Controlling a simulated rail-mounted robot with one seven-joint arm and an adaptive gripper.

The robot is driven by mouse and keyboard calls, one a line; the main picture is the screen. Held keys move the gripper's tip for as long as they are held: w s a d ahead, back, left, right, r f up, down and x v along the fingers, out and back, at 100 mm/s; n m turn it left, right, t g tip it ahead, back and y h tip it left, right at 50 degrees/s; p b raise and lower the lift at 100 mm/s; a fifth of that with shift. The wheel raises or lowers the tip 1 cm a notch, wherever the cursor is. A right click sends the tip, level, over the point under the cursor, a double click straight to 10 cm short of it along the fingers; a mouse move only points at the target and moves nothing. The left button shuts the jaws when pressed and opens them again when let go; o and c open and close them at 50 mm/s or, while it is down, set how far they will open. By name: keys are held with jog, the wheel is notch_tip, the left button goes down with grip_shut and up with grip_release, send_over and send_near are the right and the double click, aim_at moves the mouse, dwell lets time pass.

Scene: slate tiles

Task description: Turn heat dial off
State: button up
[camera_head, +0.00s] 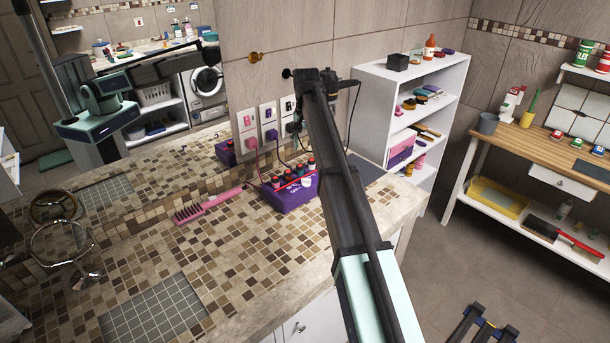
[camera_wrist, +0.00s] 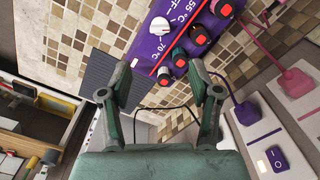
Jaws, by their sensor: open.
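The purple heater box (camera_head: 287,194) sits on the tiled counter near the wall, partly hidden by my arm in the head view. In the wrist view its purple front (camera_wrist: 172,12) has white 55°C and 70°C marks and a partly cut-off label. A white round dial (camera_wrist: 161,26) is on this front, near the 70°C mark. Which way it points is hard to tell.
Wall sockets with pink and purple plugs (camera_wrist: 295,82) and a rocker switch (camera_wrist: 277,158) are right of my gripper in the wrist view. A pink brush (camera_head: 207,204) and round mirror (camera_head: 62,245) are on the counter. A white shelf (camera_head: 372,90) stands behind.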

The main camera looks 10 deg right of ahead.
aim_at(306, 179)
notch_tip(306, 179, down, 13)
jog(key=p, duration=0.3)
jog(key=shift+f+p, duration=0.15)
jog(key=shift+p, duration=0.15)
jog(key=c, duration=1.2)
